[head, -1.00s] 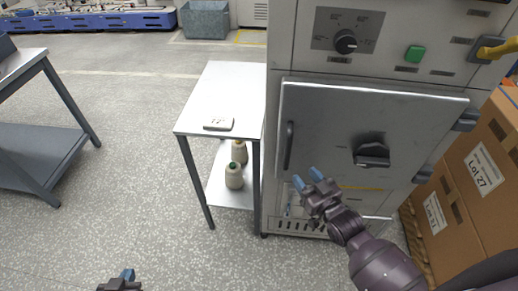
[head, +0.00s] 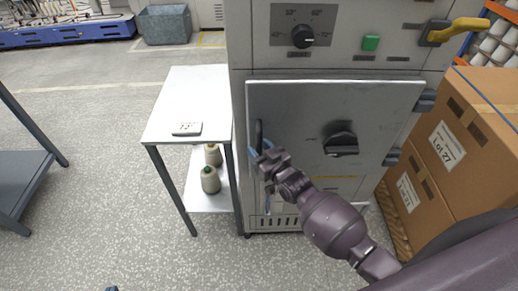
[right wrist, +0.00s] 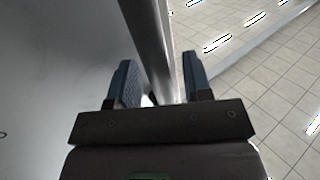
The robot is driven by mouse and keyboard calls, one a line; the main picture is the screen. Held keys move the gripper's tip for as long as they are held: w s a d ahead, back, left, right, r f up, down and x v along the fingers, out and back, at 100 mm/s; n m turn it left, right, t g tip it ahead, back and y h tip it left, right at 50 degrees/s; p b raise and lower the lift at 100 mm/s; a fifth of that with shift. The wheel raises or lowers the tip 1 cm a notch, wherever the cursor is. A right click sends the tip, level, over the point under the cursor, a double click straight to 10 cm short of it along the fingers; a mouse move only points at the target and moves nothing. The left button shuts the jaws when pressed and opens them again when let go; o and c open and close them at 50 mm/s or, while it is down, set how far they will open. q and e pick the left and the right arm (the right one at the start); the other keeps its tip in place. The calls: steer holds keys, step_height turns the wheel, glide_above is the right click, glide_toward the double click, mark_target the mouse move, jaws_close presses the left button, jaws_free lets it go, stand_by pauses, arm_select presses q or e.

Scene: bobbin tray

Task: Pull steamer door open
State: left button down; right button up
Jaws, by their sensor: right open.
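The steamer door (head: 300,110) is a flat grey panel on the front of the steamer, with hinges on its right side. A dark upright bar handle (head: 259,133) is at its left edge. A dark latch knob (head: 342,144) sits right of the door's middle. My right gripper (head: 262,154) is open at the lower part of the handle. In the right wrist view the handle bar (right wrist: 150,40) runs between the two open fingers (right wrist: 160,88). I cannot tell whether the fingers touch it. Only a tip of my left gripper (head: 112,289) shows at the bottom edge.
A white-topped side table (head: 190,95) stands close left of the steamer, with a small white box (head: 187,129) on top and two thread cones (head: 210,180) on its shelf. Cardboard boxes (head: 450,150) stand to the right. The floor in front is open.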

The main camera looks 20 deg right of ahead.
steer(key=shift+w, duration=0.1)
jaws_close()
stand_by(0.4)
